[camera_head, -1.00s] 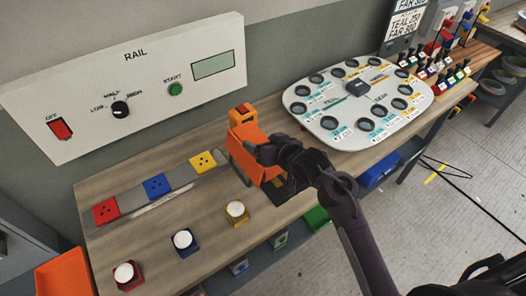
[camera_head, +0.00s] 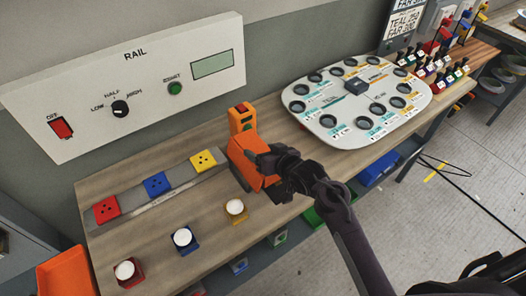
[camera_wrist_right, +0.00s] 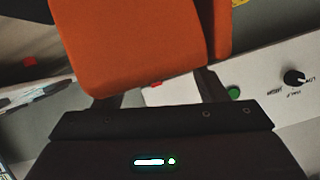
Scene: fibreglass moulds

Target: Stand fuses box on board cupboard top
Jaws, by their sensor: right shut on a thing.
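My right gripper (camera_head: 262,166) is shut on an orange box-like thing (camera_head: 246,158), tilted over the bench. No label on it can be read, so I cannot tell if it is the fuses box. In the right wrist view, the orange thing (camera_wrist_right: 135,45) fills the space between the fingers. I cannot tell whether the two touch. I do not recognise a board cupboard top in these views. My left gripper is not in view.
The wooden bench (camera_head: 150,225) carries a rail with red, blue and yellow blocks (camera_head: 157,184) and several white-topped pieces (camera_head: 184,238). A RAIL panel (camera_head: 130,85) stands behind. A white round-holed board (camera_head: 360,100) lies to the right. An orange bin (camera_head: 64,275) is at lower left.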

